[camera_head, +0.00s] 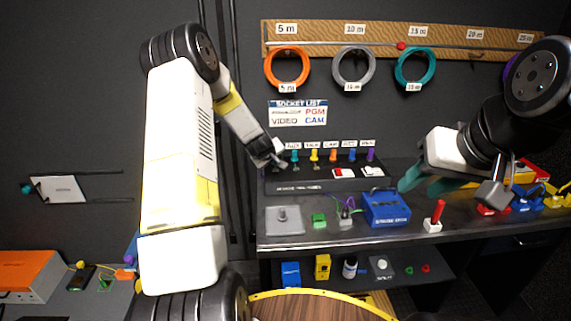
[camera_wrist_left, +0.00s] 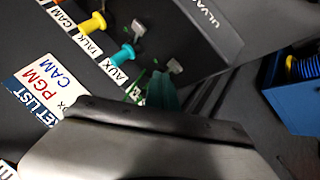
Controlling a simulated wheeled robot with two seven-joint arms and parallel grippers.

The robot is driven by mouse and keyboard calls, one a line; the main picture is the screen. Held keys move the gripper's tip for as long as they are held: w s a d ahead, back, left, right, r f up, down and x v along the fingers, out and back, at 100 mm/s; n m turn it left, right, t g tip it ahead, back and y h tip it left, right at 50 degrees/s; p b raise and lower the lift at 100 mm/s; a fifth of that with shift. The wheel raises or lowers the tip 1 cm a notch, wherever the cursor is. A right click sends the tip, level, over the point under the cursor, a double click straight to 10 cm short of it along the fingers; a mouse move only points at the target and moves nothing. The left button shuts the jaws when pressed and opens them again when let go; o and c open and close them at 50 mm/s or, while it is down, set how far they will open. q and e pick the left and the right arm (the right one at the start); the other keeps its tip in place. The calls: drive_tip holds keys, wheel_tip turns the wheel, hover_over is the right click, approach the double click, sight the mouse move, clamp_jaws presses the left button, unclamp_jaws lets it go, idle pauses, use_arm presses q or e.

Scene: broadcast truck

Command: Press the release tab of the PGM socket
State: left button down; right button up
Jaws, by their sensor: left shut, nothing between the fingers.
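The socket panel (camera_head: 320,172) holds a row of coloured plugs. In the left wrist view the labels AUX, TALK and CAM read beside the teal plug (camera_wrist_left: 121,54), yellow plug (camera_wrist_left: 93,24) and an orange plug. The blue plug (camera_head: 351,155) and purple plug (camera_head: 370,155) stand farther right; their labels are too small to read, so I cannot tell which socket is PGM. Grey tabs (camera_wrist_left: 174,66) sit by the sockets. My left gripper (camera_head: 278,163) is shut and empty near the panel's left end, by AUX. My right gripper (camera_head: 425,184) has its fingers apart above the bench.
The socket list sign (camera_head: 298,113) hangs above the panel. A blue box (camera_head: 385,209), green block (camera_head: 319,220) and grey plate (camera_head: 285,221) stand on the bench below. Cable coils (camera_head: 287,67) hang higher up. A red-handled lever (camera_head: 436,214) rises beneath my right gripper.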

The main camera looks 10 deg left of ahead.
idle(0.5)
use_arm(q)
drive_tip(key=shift+f, duration=0.4)
